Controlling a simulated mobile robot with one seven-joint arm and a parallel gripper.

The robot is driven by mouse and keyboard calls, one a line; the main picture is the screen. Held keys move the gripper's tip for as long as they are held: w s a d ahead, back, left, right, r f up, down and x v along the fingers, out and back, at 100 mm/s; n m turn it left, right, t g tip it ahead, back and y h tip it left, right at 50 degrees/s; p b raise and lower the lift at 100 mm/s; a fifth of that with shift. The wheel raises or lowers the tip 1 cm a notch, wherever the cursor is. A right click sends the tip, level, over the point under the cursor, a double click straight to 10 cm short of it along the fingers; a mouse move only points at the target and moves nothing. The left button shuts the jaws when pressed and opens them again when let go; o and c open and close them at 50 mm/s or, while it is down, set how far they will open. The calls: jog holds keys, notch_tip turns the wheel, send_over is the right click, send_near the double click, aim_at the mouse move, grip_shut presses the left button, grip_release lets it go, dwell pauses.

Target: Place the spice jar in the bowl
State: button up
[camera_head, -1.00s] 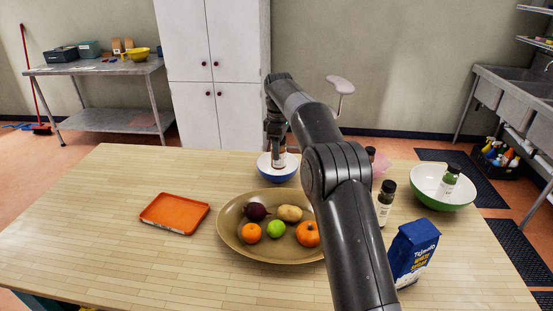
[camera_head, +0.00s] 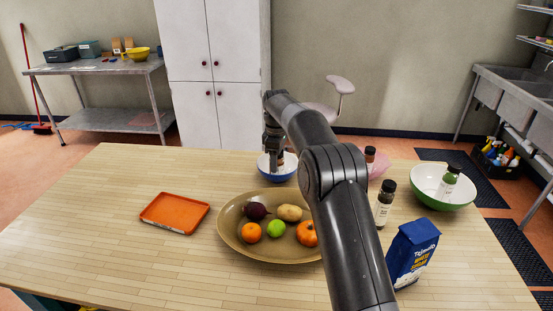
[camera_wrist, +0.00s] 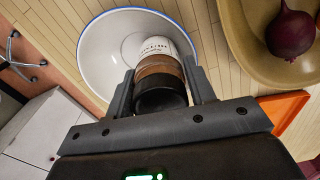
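My gripper (camera_wrist: 160,82) is shut on a spice jar (camera_wrist: 158,60) with a dark lid, brown contents and a white label. In the wrist view the lid points toward the camera and the label end is inside a white bowl with a blue rim (camera_wrist: 95,60). In the head view the gripper (camera_head: 274,152) is low over this blue bowl (camera_head: 277,175), with the jar (camera_head: 288,160) partly hidden by the fingers. I cannot tell whether the jar touches the bowl's bottom.
A brown oval dish (camera_head: 235,240) of vegetables and fruit lies in front, beside an orange tray (camera_head: 174,213). To the right are a dark-capped jar (camera_head: 384,203), a pink bowl (camera_head: 379,168), a green bowl (camera_head: 425,190) holding a bottle, and a blue bag (camera_head: 411,255). The table's left is clear.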

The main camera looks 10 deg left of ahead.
jog(key=o, duration=0.4)
notch_tip(320, 180, up, 12)
jog(key=shift+f, duration=0.1)
jog(key=shift+r, duration=0.5)
